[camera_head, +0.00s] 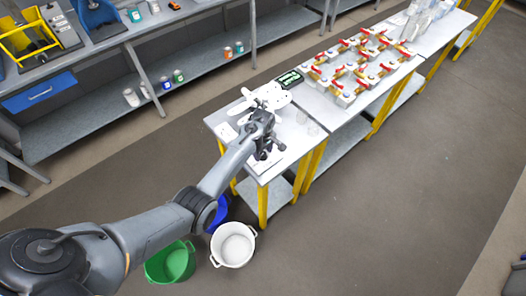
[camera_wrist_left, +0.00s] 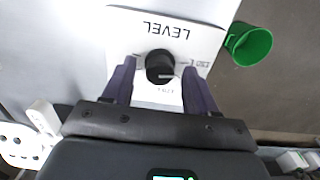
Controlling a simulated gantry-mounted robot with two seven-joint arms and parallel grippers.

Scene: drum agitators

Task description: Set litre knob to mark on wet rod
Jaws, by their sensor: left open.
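In the left wrist view a round black knob (camera_wrist_left: 158,62) sits on a white panel (camera_wrist_left: 205,38) printed "LEVEL", which reads upside down. Smaller print lies beside and below the knob; a litre mark seems to be on its right, too small to read surely. A short light line shows at the knob's lower edge. My left gripper (camera_wrist_left: 160,68) is open, with one finger on each side of the knob and visible gaps between. In the head view my left gripper (camera_head: 266,152) is over the near end of the white table and hides the knob. No wet rod can be made out.
The white table (camera_head: 312,112) also holds a white device (camera_head: 268,96), a black sign (camera_head: 290,79) and several red-handled valves (camera_head: 348,100). A green bucket (camera_head: 170,263) and a white bucket (camera_head: 233,244) stand on the floor. A grey workbench (camera_head: 110,42) is behind.

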